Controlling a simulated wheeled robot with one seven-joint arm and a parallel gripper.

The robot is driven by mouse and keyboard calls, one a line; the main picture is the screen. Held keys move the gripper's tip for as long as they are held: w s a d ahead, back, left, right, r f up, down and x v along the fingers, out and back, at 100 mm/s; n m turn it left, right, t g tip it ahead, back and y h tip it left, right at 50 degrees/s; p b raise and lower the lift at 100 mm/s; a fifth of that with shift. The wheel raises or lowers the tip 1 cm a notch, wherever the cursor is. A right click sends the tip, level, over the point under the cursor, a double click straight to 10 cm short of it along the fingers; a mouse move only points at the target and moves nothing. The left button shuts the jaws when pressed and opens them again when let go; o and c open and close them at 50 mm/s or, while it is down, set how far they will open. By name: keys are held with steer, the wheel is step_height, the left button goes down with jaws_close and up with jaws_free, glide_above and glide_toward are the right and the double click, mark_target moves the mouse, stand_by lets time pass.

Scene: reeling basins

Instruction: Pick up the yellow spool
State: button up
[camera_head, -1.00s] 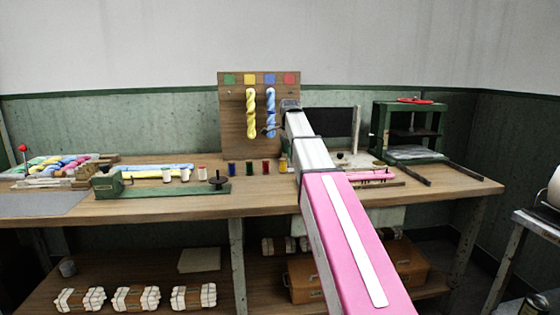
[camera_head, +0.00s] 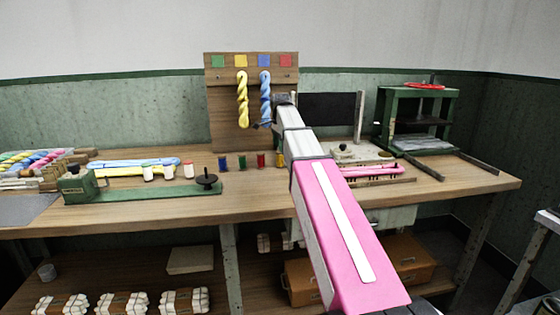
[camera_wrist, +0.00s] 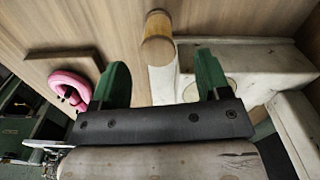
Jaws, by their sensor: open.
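The yellow spool (camera_head: 281,160) stands upright on the workbench in the head view, at the right end of a row with a blue spool (camera_head: 222,163), a green spool (camera_head: 242,162) and a red spool (camera_head: 261,160). My arm passes close beside it and partly covers it. My gripper (camera_head: 272,112) is above the spools, in front of the pegboard. In the wrist view its green fingers (camera_wrist: 162,78) are apart, with nothing gripped. A wood-topped cylinder (camera_wrist: 158,38) shows beyond them. I cannot make out the yellow spool in the wrist view.
A cream device (camera_head: 350,153) and pink skein (camera_head: 372,171) lie right of the spools, with a green press (camera_head: 418,120) behind. Yellow and blue skeins (camera_head: 243,100) hang on the board (camera_head: 222,130). The front bench strip is clear.

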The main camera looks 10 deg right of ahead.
mark_target(280, 157)
steer(key=shift+s+a+f, duration=0.1)
steer(key=shift+f, duration=2.85)
steer(key=c, duration=1)
